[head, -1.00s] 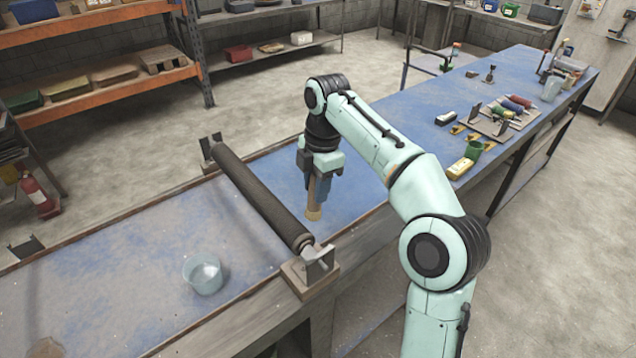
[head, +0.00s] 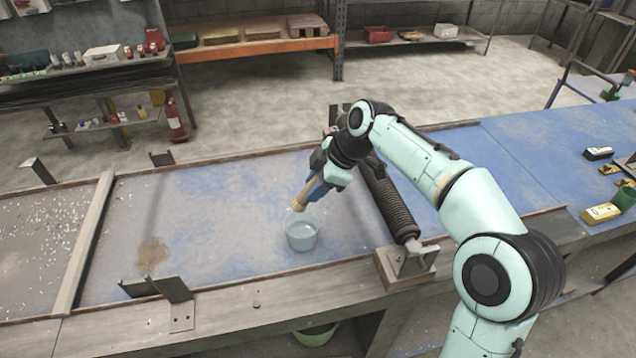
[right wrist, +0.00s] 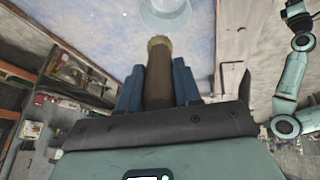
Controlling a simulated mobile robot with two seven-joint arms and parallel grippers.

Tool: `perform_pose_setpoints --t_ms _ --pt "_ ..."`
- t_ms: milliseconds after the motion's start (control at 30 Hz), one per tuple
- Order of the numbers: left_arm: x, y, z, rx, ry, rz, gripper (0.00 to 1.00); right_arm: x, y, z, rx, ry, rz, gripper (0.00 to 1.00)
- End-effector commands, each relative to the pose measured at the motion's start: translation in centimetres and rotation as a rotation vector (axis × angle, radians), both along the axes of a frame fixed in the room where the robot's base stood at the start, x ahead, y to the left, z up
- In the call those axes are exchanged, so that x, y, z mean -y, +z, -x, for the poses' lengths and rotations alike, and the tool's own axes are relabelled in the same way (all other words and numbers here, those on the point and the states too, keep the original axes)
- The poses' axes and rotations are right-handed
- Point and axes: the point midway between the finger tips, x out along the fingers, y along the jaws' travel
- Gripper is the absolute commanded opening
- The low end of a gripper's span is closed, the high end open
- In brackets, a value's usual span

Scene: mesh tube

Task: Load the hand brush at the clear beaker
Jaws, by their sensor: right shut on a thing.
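The clear beaker (head: 302,236) stands on the blue bench, left of the dark mesh roller, and it also shows at the top of the right wrist view (right wrist: 165,14). The brush also shows between the blue fingers in the right wrist view (right wrist: 159,75). It is tilted, its tip pointing down and left, just above the beaker's far rim. I cannot tell whether tip and rim touch.
The dark roller (head: 388,203) lies across the bench beneath my right arm, on a bracket (head: 405,262) at the front edge. A wooden divider (head: 85,243) and a metal bracket (head: 165,292) are to the left. The bench between divider and beaker is mostly clear.

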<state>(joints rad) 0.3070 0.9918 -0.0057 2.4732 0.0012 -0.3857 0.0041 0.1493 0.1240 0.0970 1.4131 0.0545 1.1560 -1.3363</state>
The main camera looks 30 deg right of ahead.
Motion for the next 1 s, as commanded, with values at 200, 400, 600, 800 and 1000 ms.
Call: perform_pose_setpoints --t_ms 200,400,600,800,1000 --pt "0.0 -1.3 1.0 -0.011 0.0 -0.001 0.72 0.0 -1.7 0.1 -0.003 0.001 0.0 0.03" --pt "0.0 -2.7 2.1 -0.024 0.0 -0.001 0.72 0.0 -3.7 0.1 -0.003 0.001 0.001 0.03" --pt "0.0 -4.2 3.0 -0.034 0.0 -0.001 0.72 0.0 -5.8 0.1 -0.003 0.002 0.001 0.03" --pt "0.0 -5.7 3.8 -0.043 0.0 -0.001 0.72 0.0 -7.7 0.1 -0.003 0.002 0.001 0.03" --pt "0.0 -7.1 4.4 -0.05 0.0 0.0 0.72 0.0 -9.6 0.1 -0.002 0.002 0.001 0.03"
